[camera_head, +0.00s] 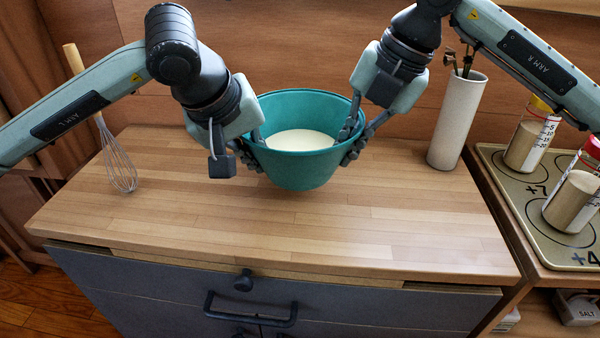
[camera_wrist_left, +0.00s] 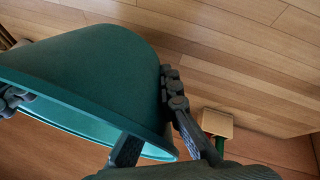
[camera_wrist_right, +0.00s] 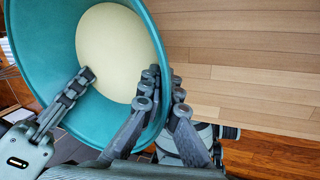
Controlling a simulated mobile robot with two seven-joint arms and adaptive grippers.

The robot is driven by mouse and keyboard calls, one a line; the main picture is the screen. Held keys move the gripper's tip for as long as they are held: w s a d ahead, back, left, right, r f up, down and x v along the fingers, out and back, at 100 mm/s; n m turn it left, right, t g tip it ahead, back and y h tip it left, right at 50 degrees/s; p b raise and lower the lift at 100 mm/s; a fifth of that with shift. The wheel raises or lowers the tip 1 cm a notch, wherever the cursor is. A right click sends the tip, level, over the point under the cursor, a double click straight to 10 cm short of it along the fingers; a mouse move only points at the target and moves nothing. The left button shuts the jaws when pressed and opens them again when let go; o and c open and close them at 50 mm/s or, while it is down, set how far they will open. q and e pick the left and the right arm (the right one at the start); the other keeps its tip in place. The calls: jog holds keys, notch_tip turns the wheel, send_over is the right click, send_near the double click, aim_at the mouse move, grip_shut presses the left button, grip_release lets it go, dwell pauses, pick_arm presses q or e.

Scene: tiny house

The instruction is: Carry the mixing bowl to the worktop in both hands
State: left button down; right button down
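The teal mixing bowl (camera_head: 305,170) holds a pale cream content (camera_head: 298,140) and looks about level over the middle of the wooden worktop (camera_head: 240,230). I cannot tell whether its base touches the wood. My left gripper (camera_head: 254,146) is shut on the bowl's left rim; the left wrist view shows its fingers (camera_wrist_left: 155,125) on both sides of the wall. My right gripper (camera_head: 352,140) is shut on the opposite rim. In the right wrist view its fingers (camera_wrist_right: 160,105) straddle the wall of the bowl (camera_wrist_right: 60,40).
A whisk (camera_head: 118,165) with a wooden handle is at the worktop's left end. A white cylinder vase (camera_head: 457,120) stands at the back right. Jars (camera_head: 530,138) stand on a patterned tray (camera_head: 520,185) at the far right. The worktop's front is clear.

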aim_at(269, 135)
pick_arm(q)
jog(key=shift+d+r, duration=0.1)
jog(key=shift+r, duration=0.15)
pick_arm(e)
jog(key=shift+d+f, duration=0.15)
